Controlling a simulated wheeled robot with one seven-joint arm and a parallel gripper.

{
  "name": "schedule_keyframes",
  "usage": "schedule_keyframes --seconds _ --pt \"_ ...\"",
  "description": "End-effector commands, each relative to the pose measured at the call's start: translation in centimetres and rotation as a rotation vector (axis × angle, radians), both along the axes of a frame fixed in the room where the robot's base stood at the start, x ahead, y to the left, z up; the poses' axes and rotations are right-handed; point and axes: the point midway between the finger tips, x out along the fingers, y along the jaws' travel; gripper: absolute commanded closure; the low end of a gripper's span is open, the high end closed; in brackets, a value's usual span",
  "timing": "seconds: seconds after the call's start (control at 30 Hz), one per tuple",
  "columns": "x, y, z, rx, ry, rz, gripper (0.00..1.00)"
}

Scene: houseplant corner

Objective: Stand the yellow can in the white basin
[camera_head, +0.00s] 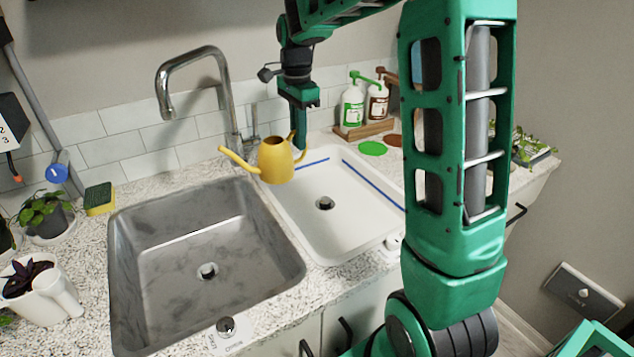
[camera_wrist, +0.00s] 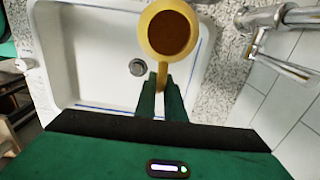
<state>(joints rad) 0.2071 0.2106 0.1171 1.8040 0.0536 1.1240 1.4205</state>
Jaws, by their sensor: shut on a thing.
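The yellow can (camera_head: 275,160) is a small watering can with a spout pointing left and a handle on its right. It hangs upright over the back left edge of the white basin (camera_head: 340,229). My gripper (camera_head: 302,140) points down and is shut on the can's handle. In the wrist view my gripper (camera_wrist: 161,88) holds the handle, and the can's round dark opening (camera_wrist: 169,33) shows. The basin (camera_wrist: 95,72) lies below it, empty, with its drain visible and blue lines along its inner walls. The can's height above the basin is hard to tell.
A steel sink (camera_head: 205,255) lies left of the basin, with a faucet (camera_head: 195,70) behind it. Two pump bottles (camera_head: 354,106) stand on a wooden tray at the back right. A sponge (camera_head: 99,198) and potted plants are on the left. The basin floor is clear.

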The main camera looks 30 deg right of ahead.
Motion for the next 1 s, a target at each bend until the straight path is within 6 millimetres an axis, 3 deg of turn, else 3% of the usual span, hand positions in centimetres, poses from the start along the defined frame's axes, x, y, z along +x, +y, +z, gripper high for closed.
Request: schedule_keyframes --seconds 0.5,0.77,1.0 --pt "0.0 -9.5 -5.7 0.000 0.003 -0.002 1.00" --pt "0.0 -10.9 -6.8 0.000 0.002 0.001 1.00" --pt "0.0 -10.8 -9.8 0.001 0.004 0.002 1.00"
